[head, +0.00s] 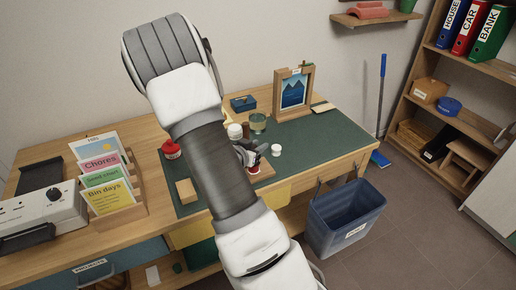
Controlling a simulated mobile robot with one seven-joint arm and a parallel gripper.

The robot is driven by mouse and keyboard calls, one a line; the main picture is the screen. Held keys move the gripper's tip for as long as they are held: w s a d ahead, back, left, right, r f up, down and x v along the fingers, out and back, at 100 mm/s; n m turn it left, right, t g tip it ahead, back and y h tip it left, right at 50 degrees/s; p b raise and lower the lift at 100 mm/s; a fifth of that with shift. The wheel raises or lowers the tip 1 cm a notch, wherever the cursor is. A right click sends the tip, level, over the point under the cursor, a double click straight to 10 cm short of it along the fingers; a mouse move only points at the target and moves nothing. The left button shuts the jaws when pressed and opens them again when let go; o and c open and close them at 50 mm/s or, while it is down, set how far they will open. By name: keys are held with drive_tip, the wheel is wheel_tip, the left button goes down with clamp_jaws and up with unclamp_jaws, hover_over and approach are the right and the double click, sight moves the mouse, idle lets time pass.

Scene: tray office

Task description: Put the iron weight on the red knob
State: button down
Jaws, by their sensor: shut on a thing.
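My gripper (248,155) is over the green desk mat, partly hidden behind my forearm. It is shut on a small dark grey thing, which I take to be the iron weight; its outline is too small and covered to make out. A small red thing (254,168), likely the red knob, shows just below the gripper, above a light wooden base (264,173). I cannot tell whether the held thing touches it. Another red, rounded thing with a white mark (171,150) sits at the left of the mat.
The green mat (315,140) is clear at right. Around the gripper stand a white-lidded jar (234,131), a greenish cup (258,122), a white round piece (276,150) and a wooden block (186,191). A picture frame (293,91) stands behind; a blue bin (345,215) stands below the desk's edge.

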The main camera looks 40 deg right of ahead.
drive_tip(key=c, duration=1.1)
unclamp_jaws()
drive_tip(key=shift+f, duration=0.25)
drive_tip(key=o, duration=0.4)
drive_tip(key=shift+o, duration=0.2)
drive_tip(key=shift+r, duration=0.1)
